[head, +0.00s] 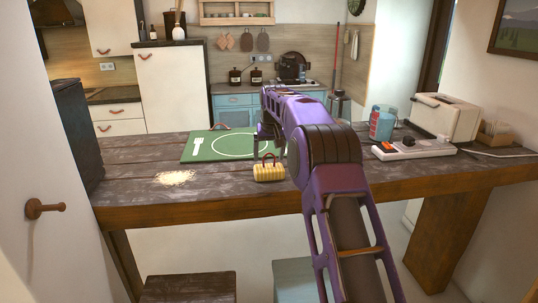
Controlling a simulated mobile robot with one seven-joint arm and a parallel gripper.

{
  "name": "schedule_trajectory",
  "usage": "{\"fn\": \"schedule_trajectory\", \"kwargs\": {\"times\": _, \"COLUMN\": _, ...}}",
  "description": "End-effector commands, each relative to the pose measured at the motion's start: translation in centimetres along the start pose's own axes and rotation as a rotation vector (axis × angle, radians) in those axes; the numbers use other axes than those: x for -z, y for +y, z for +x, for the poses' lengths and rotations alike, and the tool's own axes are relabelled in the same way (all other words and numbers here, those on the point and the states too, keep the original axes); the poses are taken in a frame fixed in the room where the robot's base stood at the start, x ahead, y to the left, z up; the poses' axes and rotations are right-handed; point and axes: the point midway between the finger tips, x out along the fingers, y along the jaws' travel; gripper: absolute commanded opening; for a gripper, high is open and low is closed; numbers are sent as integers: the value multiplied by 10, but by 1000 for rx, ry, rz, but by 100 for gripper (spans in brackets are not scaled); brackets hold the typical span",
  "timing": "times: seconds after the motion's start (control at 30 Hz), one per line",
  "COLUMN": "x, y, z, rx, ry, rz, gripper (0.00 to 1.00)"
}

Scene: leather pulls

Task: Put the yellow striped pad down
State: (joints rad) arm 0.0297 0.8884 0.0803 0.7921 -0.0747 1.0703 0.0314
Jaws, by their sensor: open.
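The yellow striped pad (269,173) rests upright or nearly so on the wooden table (222,189), close to its front edge. A small brown loop shows on its top. My gripper (270,154) is open just above and behind the pad, pointing down. My purple arm hides part of the gripper and the table to the right of the pad. I cannot tell whether a finger touches the loop.
A green mat (205,152) with a white fork and circle lies behind the pad. A blue jar (382,123), a power strip (412,149) and a toaster (441,116) stand to the right. The front-left tabletop is clear.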

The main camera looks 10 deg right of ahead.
Motion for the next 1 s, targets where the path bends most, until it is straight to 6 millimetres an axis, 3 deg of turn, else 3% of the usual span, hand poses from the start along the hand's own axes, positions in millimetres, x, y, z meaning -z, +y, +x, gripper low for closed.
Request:
{"fn": "schedule_trajectory", "kwargs": {"times": 0.2, "x": -1, "y": 0, "z": 1, "rx": 0, "ry": 2, "rz": 0, "gripper": 89}}
{"fn": "schedule_trajectory", "kwargs": {"times": 0.7, "x": -1, "y": -1, "z": -125, "rx": 0, "ry": 4, "rz": 0, "gripper": 89}}
{"fn": "schedule_trajectory", "kwargs": {"times": 1.0, "x": -2, "y": -1, "z": -168, "rx": 0, "ry": 2, "rz": 0, "gripper": 89}}
